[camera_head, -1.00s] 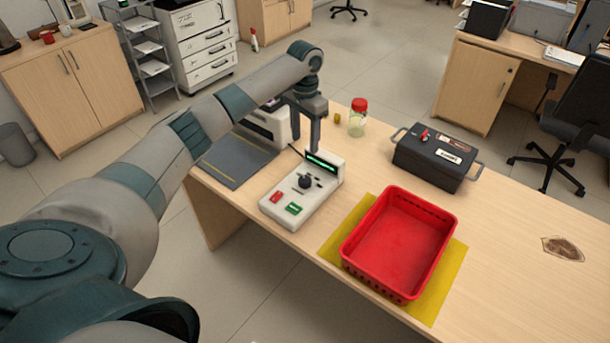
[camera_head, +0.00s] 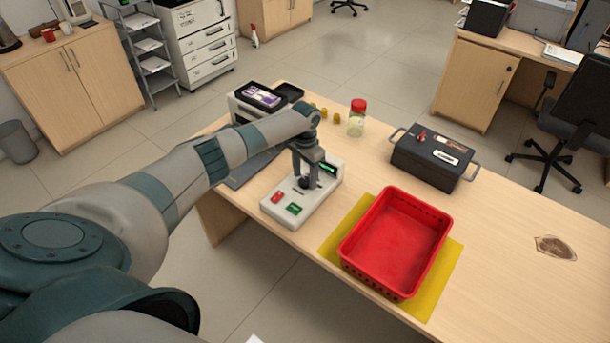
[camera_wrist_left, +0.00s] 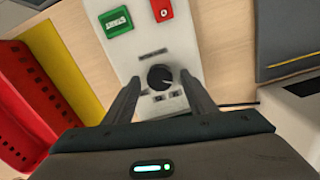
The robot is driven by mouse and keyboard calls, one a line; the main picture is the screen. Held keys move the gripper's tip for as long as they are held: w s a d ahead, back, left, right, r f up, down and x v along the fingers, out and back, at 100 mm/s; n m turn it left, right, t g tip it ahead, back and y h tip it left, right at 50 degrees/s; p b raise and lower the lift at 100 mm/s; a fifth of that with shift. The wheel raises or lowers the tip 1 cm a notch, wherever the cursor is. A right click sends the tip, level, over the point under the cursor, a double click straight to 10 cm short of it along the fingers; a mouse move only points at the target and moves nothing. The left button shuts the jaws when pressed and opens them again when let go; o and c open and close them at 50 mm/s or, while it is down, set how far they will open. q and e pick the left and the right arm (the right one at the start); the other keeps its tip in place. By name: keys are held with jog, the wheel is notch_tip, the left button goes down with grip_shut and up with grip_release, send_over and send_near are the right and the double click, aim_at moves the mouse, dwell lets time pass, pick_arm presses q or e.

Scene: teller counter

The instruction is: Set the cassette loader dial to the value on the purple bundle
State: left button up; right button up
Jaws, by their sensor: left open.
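My left gripper (camera_head: 306,180) is above the dial, pointing down. In the wrist view its open fingers (camera_wrist_left: 158,100) stand on either side of the dial, apart from it. The purple bundle (camera_head: 261,96) lies on top of a pale machine (camera_head: 240,108) at the back left. Its value is too small to read. My right gripper is not in view.
A red crate (camera_head: 347,260) sits on a yellow mat (camera_head: 440,283) right of the loader. A black cash box (camera_head: 430,157), a jar with a red lid (camera_head: 357,118) and several small yellow items (camera_head: 324,114) stand behind. The right side of the counter is mostly clear.

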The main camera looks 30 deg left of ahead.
pick_arm(q)
jog(key=shift+f, duration=0.35)
jog(key=c, duration=1)
jog(key=shift+c, duration=0.2)
